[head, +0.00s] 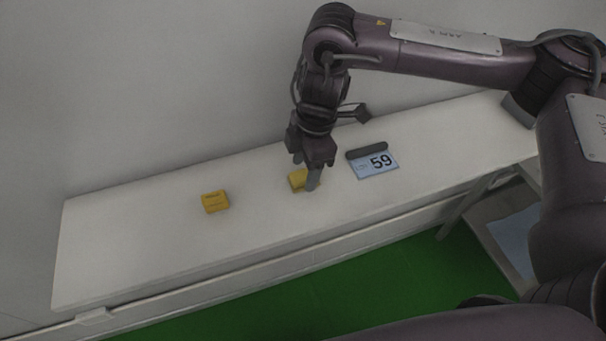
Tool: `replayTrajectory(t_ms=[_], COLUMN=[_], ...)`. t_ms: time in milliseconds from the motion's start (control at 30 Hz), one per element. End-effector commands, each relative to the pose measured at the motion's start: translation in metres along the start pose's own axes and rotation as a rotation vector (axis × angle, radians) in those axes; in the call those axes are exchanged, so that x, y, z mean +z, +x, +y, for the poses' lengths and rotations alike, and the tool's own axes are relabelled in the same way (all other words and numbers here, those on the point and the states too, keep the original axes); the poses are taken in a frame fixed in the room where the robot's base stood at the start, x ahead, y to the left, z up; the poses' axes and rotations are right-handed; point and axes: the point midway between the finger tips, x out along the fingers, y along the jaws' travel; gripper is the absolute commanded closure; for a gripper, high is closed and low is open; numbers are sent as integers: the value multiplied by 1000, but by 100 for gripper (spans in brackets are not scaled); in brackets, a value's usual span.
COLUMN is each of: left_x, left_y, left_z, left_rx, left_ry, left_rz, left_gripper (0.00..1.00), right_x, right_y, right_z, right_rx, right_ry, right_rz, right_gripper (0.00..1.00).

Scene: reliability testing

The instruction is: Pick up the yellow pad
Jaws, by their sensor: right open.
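Two yellow blocks lie on a white table (130,240) in the head view. One yellow pad (297,180) is under my right gripper, partly hidden by its fingers. The other yellow pad (215,201) lies to the left, in full view, with faint dark marks on it. My right gripper (306,178) points down, with its fingers at the nearer pad. It is open; whether the fingers touch the pad I cannot tell. My left gripper is out of view.
A wall runs behind the table. The left end of the table is clear. The floor in front is green (330,290).

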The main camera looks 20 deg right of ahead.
Motion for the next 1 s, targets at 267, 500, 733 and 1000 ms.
replayTrajectory(t_ms=[267,500,733,1000], left_x=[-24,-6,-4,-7], left_y=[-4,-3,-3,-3], left_z=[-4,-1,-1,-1], left_rx=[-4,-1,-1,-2], left_ry=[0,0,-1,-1], left_rz=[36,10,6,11], left_gripper=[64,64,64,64], right_x=[0,0,0,0], right_y=[9,9,8,7], right_z=[0,0,0,0], right_rx=[2,2,2,3], right_ry=[0,0,0,-1], right_rz=[0,1,1,1], right_gripper=[44,66,92,92])
